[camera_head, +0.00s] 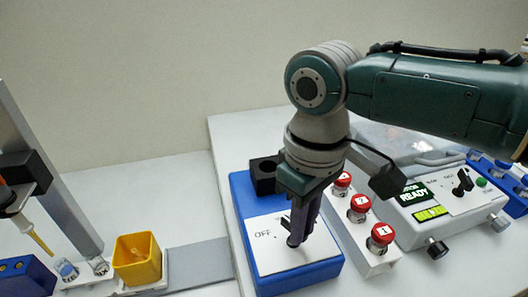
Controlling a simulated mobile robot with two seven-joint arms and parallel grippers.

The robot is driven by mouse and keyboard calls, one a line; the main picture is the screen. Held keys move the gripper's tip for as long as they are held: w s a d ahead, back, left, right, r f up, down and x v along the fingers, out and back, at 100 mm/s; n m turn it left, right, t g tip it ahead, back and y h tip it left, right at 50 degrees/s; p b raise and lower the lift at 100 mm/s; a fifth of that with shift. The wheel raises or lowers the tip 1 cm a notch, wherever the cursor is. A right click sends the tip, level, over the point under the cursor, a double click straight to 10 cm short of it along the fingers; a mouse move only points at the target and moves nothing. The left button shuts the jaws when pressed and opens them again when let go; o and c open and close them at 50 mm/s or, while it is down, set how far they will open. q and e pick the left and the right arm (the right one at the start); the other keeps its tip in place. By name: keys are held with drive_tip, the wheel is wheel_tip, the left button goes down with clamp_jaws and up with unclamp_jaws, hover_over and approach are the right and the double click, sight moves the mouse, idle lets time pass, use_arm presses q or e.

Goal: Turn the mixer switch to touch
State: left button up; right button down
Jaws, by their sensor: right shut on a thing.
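The mixer (245,195) is a blue box with a black holder at its back and a white top plate on which "OFF" can be read at the left. The rest of the plate's lettering is hidden behind my gripper. The dark switch (285,222) shows only in small part beside the fingers. My right gripper (294,238) comes down from above, pointing at the plate, and is shut on the switch. The switch's exact pointing direction is mostly covered. My left gripper is not in view.
At left are a yellow cup (137,262) and a slanted grey post (55,175).

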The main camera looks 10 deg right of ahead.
drive_tip(key=c, duration=0.9)
unclamp_jaws()
wheel_tip(320, 180, up, 10)
drive_tip(key=shift+p, duration=0.5)
drive_tip(key=s+a+f+t+y, duration=0.1)
drive_tip(key=s+a+f+y, duration=0.15)
drive_tip(key=s, duration=0.25)
drive_tip(key=s+a+f+t+y, duration=0.1)
drive_tip(key=s+a+f, duration=0.15)
drive_tip(key=s, duration=0.25)
drive_tip(key=s+d+m+t+h, duration=0.2)
drive_tip(key=s+d+m+h, duration=0.15)
drive_tip(key=s+d, duration=0.6)
drive_tip(key=r+p, duration=2.4)
drive_tip(key=d+r+p, duration=0.1)
drive_tip(key=r+p, duration=1.1)
drive_tip(key=shift+w+d+r, duration=0.1)
drive_tip(key=shift+w+r, duration=0.15)
drive_tip(key=shift+r, duration=0.15)
